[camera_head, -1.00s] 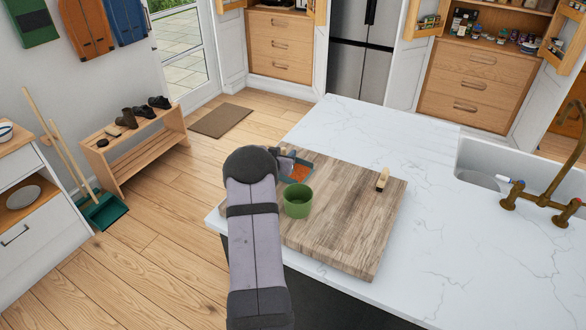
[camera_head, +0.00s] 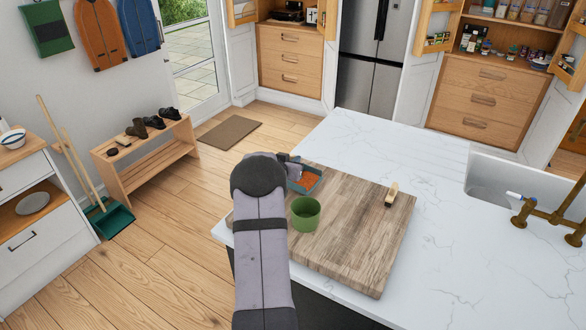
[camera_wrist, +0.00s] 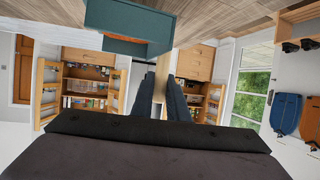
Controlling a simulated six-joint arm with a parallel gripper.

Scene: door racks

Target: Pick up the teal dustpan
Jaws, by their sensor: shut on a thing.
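The small teal dustpan (camera_head: 313,184) with orange bits in it is at the far left corner of the wooden board. My gripper (camera_head: 290,161) is at its far left side, partly hidden behind my arm. In the wrist view the teal dustpan (camera_wrist: 125,20) fills the top middle, with the tips of my gripper (camera_wrist: 160,68) just below it. The gripper is shut on the dustpan; the exact grip spot is hard to see. I cannot tell whether the pan touches the board.
A green cup (camera_head: 305,214) stands close to the dustpan on the wooden board (camera_head: 360,235). A small wooden-handled item (camera_head: 391,194) lies at the board's right. The white counter (camera_head: 440,235) is clear towards the sink. A larger green dustpan (camera_head: 115,221) stands on the floor.

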